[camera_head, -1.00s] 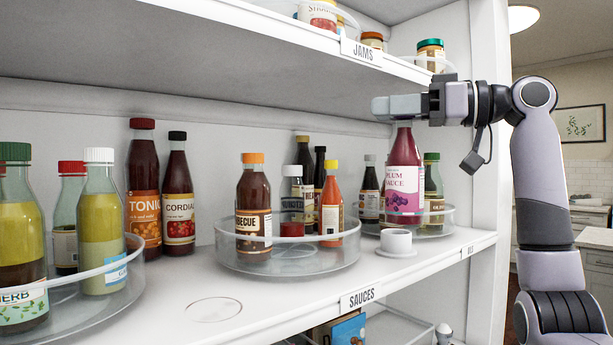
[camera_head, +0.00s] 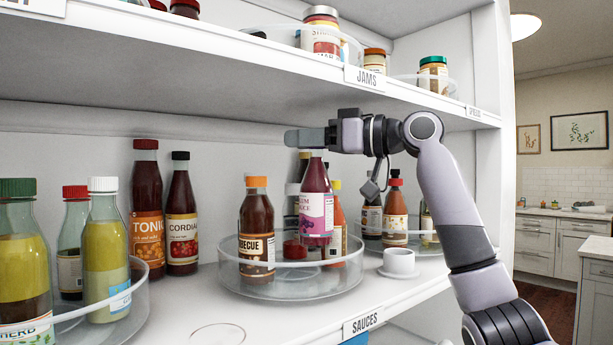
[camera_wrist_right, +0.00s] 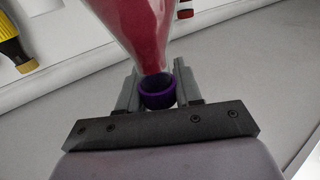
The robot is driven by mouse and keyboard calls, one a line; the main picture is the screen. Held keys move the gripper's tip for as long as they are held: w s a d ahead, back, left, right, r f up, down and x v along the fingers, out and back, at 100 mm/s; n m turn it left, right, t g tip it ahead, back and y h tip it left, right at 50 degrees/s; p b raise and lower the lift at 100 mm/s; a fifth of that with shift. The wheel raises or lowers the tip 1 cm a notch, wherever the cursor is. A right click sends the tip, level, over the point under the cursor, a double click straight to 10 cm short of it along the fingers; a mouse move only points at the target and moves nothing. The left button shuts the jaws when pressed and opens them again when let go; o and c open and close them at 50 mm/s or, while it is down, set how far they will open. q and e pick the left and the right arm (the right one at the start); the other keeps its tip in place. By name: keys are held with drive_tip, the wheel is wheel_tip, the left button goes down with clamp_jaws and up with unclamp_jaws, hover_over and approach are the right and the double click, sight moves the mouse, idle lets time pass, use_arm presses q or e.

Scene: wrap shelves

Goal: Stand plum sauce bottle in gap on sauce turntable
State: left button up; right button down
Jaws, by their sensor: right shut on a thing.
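The plum sauce bottle (camera_head: 316,212) hangs upright from my right gripper (camera_head: 308,139), which is shut on its top. In the right wrist view its purple cap (camera_wrist_right: 157,92) sits between the fingers. The bottle is over the sauce turntable (camera_head: 290,286), the clear round tray behind the SAUCES label; I cannot tell whether its base touches the tray. A barbecue bottle (camera_head: 257,235) with an orange cap stands at the left of the turntable. A low red cap (camera_head: 294,249) shows between them. A yellow-capped bottle (camera_head: 338,232) and a dark bottle are partly hidden behind the plum bottle.
Tonic (camera_head: 147,205) and cordial (camera_head: 181,215) bottles stand left. The jam shelf (camera_head: 270,65) is close above my gripper.

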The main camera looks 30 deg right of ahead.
sight(307, 177)
drive_tip(key=shift+s+f+b, duration=0.1)
drive_tip(key=shift+f+b, duration=0.4)
drive_tip(key=shift+f, duration=2.8)
drive_tip(key=c, duration=0.8)
unclamp_jaws()
drive_tip(key=shift+f, duration=0.1)
drive_tip(key=shift+o, duration=0.2)
drive_tip(key=shift+r, duration=0.2)
drive_tip(key=b+v, duration=0.2)
drive_tip(key=v, duration=1)
drive_tip(key=shift+b, duration=0.4)
